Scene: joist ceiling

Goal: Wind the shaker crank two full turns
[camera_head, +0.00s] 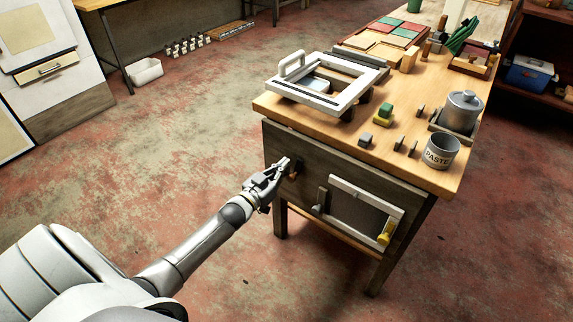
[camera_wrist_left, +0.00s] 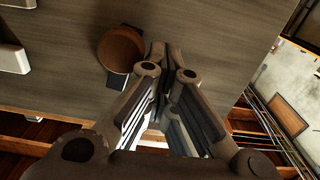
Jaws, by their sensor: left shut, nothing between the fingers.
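A round brown knob (camera_wrist_left: 120,48), which looks like the crank's grip, stands out from the grey wooden side of the workbench. In the head view a small dark piece (camera_head: 297,167) shows there, partly behind my left gripper (camera_head: 286,163). My left gripper (camera_wrist_left: 166,60) is shut and empty, its fingertips right beside the knob. The fingers are not around the knob; whether they touch it I cannot tell. A white frame with a loop handle (camera_head: 330,88), perhaps the shaker, lies on the bench top above. My right gripper is not in view.
The bench top (camera_head: 405,118) holds a metal pot (camera_head: 463,112), a paste tin (camera_head: 441,151), small blocks and colored tiles (camera_head: 398,35). A white frame with a yellow knob (camera_head: 385,235) is on the bench side, right of my gripper.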

